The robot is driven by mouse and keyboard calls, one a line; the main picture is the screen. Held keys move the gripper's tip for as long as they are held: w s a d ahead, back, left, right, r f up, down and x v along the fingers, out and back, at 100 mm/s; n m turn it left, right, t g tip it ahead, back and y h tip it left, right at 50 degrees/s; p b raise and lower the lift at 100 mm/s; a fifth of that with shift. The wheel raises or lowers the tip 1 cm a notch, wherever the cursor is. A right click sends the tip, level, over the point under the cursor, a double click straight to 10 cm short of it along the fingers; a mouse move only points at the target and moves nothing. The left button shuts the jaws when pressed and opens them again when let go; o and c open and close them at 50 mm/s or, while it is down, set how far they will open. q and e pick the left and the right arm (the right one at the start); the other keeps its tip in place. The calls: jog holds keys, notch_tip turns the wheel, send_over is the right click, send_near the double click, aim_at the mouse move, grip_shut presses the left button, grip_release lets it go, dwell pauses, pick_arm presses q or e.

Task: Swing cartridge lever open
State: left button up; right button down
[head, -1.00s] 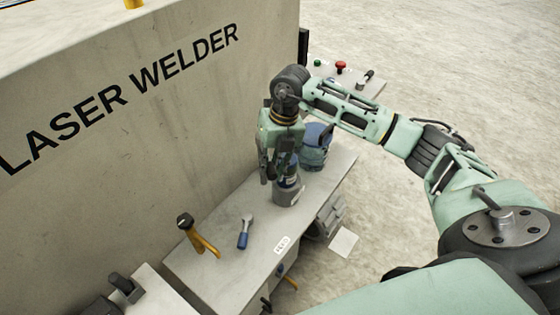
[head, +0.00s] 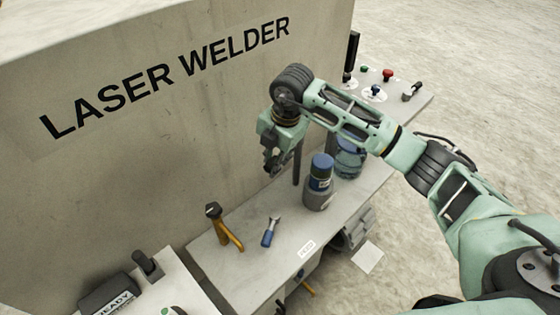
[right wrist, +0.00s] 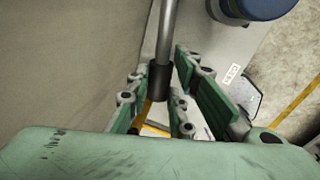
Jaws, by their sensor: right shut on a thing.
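My right gripper (head: 272,165) is left of a blue-topped cartridge (head: 320,172), which stands upright in a grey holder (head: 318,200) on the bench. In the right wrist view, a metal rod with a dark grip, seemingly the cartridge lever (right wrist: 165,45), runs down between the fingers of the gripper (right wrist: 160,98). The fingers are shut on its dark grip. In the head view the gripper hides most of the lever. A dark upright post (head: 297,163) stands between gripper and cartridge. The cartridge's blue top shows at the wrist view's upper edge (right wrist: 262,8). My left gripper is not in view.
The laser welder's wall (head: 190,120) rises close behind the gripper. A blue-green container (head: 349,160) is right of the cartridge. A button panel (head: 405,100) is farther right.

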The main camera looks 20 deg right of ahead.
jog(key=shift+w+r, duration=0.2)
dwell(0.3)
jog(key=c, duration=1.6)
grip_release()
jog(key=shift+a+f, duration=0.1)
jog(key=shift+o, duration=0.2)
notch_tip(320, 180, up, 12)
jog(key=s+d, duration=0.1)
jog(key=s, duration=0.1)
jog(key=shift+d, duration=0.15)
jog(key=shift+f, duration=0.15)
